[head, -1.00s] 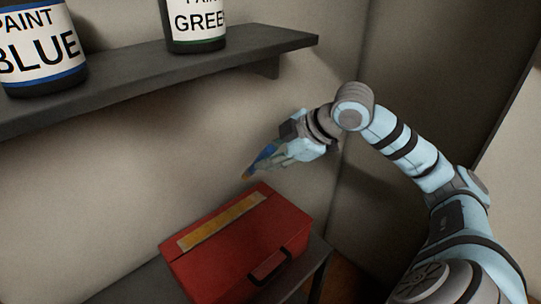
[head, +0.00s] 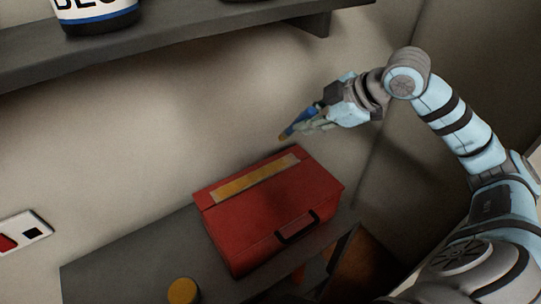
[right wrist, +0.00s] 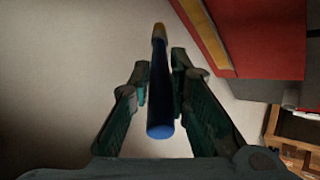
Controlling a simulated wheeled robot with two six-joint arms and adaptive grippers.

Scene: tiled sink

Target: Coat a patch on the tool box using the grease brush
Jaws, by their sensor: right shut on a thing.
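The red tool box (head: 262,225) sits on the grey shelf top, with a yellow-orange strip (head: 258,178) along its lid and a black handle on its front. My right gripper (head: 312,126) is up and to the right of the lid, apart from it. It is shut on the blue grease brush (head: 298,124), whose yellowish tip points down and left toward the lid's back edge. In the right wrist view the brush (right wrist: 161,90) runs away between the fingers, and the tool box (right wrist: 262,40) is at the upper right. My left gripper is not in view.
A wall shelf (head: 190,38) above holds a blue-labelled paint container (head: 95,14). A round yellow-topped thing (head: 183,290) is at the lower edge, left of the box. A white panel with red and black patches (head: 22,232) is at the far left. The grey top (head: 130,255) left of the box is mostly clear.

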